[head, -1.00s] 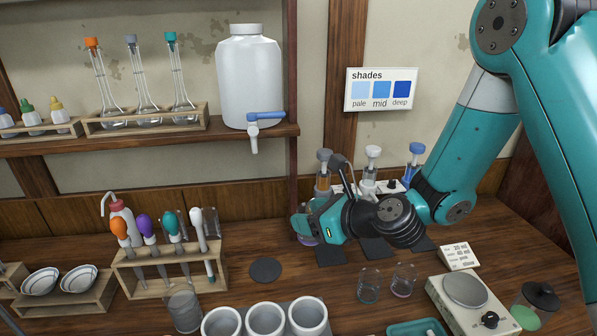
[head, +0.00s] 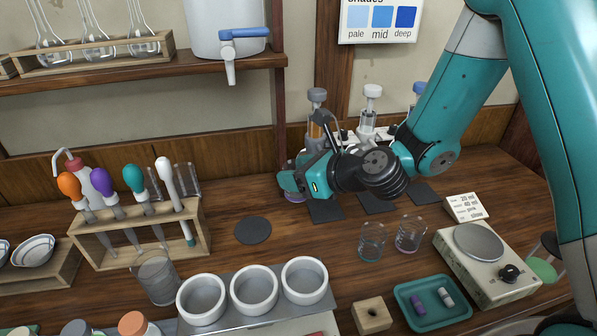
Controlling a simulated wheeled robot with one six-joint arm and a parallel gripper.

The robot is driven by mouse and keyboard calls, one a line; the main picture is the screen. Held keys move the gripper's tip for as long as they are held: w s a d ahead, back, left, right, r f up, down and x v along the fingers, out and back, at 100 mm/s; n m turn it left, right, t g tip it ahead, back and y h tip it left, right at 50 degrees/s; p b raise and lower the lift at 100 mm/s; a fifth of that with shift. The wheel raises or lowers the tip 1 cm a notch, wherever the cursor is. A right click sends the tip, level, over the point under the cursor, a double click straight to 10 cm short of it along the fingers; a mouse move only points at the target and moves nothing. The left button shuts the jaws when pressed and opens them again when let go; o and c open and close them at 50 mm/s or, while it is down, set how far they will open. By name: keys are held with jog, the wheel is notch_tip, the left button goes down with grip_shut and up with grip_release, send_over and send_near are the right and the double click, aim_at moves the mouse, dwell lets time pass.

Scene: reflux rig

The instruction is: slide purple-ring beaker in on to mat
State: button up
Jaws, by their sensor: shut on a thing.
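My gripper (head: 291,182) is shut on a beaker with a purple ring (head: 293,197), low over the bench at its back. Only the purple lower edge of the beaker shows; the gripper hides the rest. A dark square mat (head: 325,211) lies just right of the beaker, below the left dispenser bottle. Two more dark square mats (head: 378,204) (head: 423,194) lie farther right. A round dark mat (head: 253,230) lies to the front left of the gripper. I cannot tell whether the beaker touches the bench.
Dispenser bottles with grey (head: 317,97), white (head: 372,92) and blue caps stand behind the square mats. Two clear beakers (head: 371,242) (head: 410,234) stand in front of the mats. A pipette rack (head: 140,237) is at left, white cups (head: 253,290) in front.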

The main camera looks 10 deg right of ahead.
notch_tip(320, 180, down, 10)
jog(key=b, duration=0.9)
jog(key=shift+r, duration=0.15)
jog(key=w+d+b, duration=0.1)
jog(key=d, duration=0.2)
jog(key=w+d+b, duration=0.3)
jog(key=w+d, duration=0.1)
jog(key=d, duration=0.1)
jog(key=shift+w+d+f, duration=0.25)
jog(key=shift+d, duration=0.05)
jog(key=shift+s+a+f, duration=0.1)
jog(key=shift+f, duration=0.35)
jog(key=shift+f, duration=0.15)
jog(key=o, duration=1)
jog(key=shift+o, duration=0.2)
jog(key=p+v, duration=0.1)
jog(key=v, duration=1.6)
jog(key=shift+s, duration=0.25)
